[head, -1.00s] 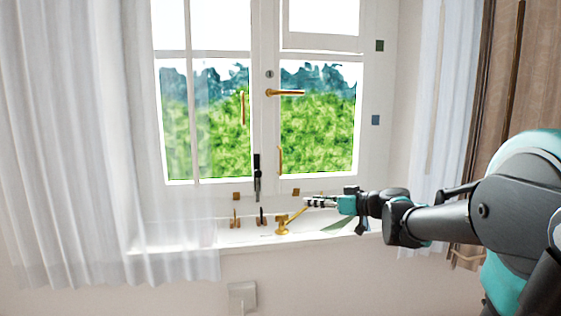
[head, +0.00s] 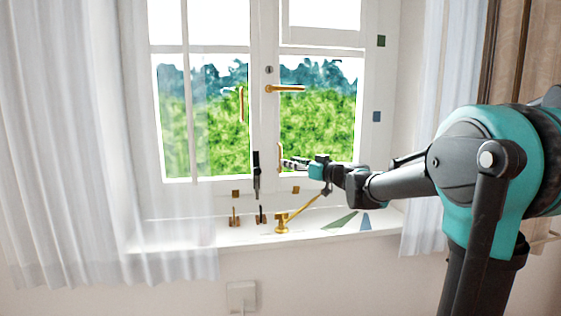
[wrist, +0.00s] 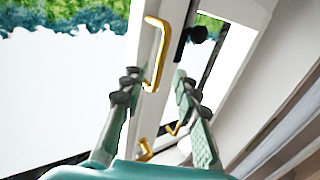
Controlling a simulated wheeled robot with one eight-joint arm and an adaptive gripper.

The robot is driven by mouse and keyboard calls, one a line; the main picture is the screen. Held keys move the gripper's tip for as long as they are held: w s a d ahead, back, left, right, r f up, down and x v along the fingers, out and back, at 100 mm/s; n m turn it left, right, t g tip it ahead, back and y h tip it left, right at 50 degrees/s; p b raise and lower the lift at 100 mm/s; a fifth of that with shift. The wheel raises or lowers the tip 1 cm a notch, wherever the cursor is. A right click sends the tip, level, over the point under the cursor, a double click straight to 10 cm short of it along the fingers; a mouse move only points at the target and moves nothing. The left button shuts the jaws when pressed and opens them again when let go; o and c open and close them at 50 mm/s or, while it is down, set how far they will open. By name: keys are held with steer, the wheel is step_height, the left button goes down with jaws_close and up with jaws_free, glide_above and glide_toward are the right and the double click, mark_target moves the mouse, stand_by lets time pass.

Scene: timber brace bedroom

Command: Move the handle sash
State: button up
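The white window's right sash (head: 267,130) carries a brass lever handle (head: 285,89) and, lower down, an upright brass pull handle (head: 280,156). My gripper (head: 286,163) is beside the lower part of this pull handle. In the wrist view a brass pull handle (wrist: 158,50) lies ahead, with its lower end between the spread fingertips of my gripper (wrist: 157,88). The fingers are open and do not appear closed on it. I cannot tell whether either finger touches it. The left sash has another brass pull handle (head: 241,105).
The white sill (head: 180,238) below holds a brass stay arm (head: 300,211) and small brass and dark fittings (head: 234,217). A black latch (head: 256,175) sits at the window's lower middle. Sheer curtains hang at the left (head: 60,140) and right (head: 435,150).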

mark_target(280, 171)
steer(key=x, duration=0.6)
jaws_close()
steer(key=shift+s, duration=0.1)
stand_by(0.3)
